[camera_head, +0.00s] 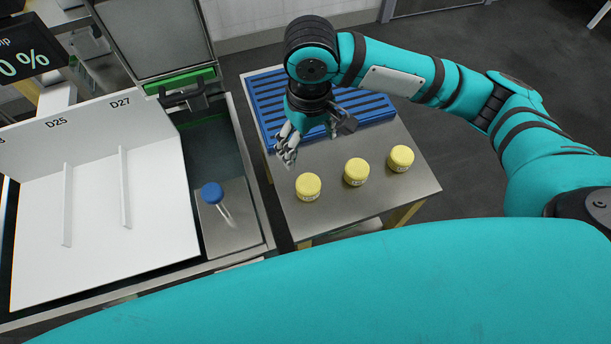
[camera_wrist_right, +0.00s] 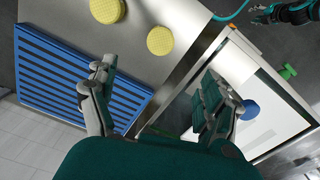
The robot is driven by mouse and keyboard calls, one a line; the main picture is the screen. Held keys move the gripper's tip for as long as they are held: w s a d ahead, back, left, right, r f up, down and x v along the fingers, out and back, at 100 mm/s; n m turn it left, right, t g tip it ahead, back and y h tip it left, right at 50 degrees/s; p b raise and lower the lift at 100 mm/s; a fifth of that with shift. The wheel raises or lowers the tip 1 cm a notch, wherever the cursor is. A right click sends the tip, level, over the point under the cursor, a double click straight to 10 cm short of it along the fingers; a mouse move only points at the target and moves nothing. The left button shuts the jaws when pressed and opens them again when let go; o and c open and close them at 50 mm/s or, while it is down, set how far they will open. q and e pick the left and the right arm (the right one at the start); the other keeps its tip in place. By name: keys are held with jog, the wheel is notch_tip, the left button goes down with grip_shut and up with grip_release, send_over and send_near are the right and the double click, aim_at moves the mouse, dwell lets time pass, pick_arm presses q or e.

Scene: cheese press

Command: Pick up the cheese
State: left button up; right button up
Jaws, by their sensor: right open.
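Three yellow round cheeses stand in a slanting row on the steel table: a left one (camera_head: 308,187), a middle one (camera_head: 356,172) and a right one (camera_head: 400,158). My right gripper (camera_head: 311,143) is open and empty, pointing down behind the left cheese, near the front of the blue rack. In the right wrist view, its fingers (camera_wrist_right: 155,82) are wide apart with no cheese between them. One cheese (camera_wrist_right: 160,41) and part of another (camera_wrist_right: 107,10) lie beyond the fingertips there. My left gripper (camera_wrist_right: 278,14) shows small at that view's top right; its jaw state is unclear.
A blue slatted rack (camera_head: 375,106) lies at the back of the steel table (camera_head: 345,215). Left of it, across a narrow gap, stands a machine with a blue knob (camera_head: 212,193) and a white panel (camera_head: 95,215) with upright ribs. The table's front right is clear.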

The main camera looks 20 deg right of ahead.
notch_tip(320, 180, down, 5)
send_over(308, 182)
notch_tip(308, 182, down, 6)
jog(key=shift+f, duration=0.45)
notch_tip(308, 182, down, 4)
jog(key=shift+f, duration=0.5)
pick_arm(q)
jog(key=shift+s+a+f, duration=0.15)
jog(key=shift+s, duration=0.2)
jog(key=shift+s+a+f, duration=0.1)
jog(key=shift+s, duration=0.25)
pick_arm(e)
jog(key=shift+c, duration=0.4)
pick_arm(q)
jog(key=shift+s, duration=0.1)
pick_arm(e)
jog(key=c, duration=1.3)
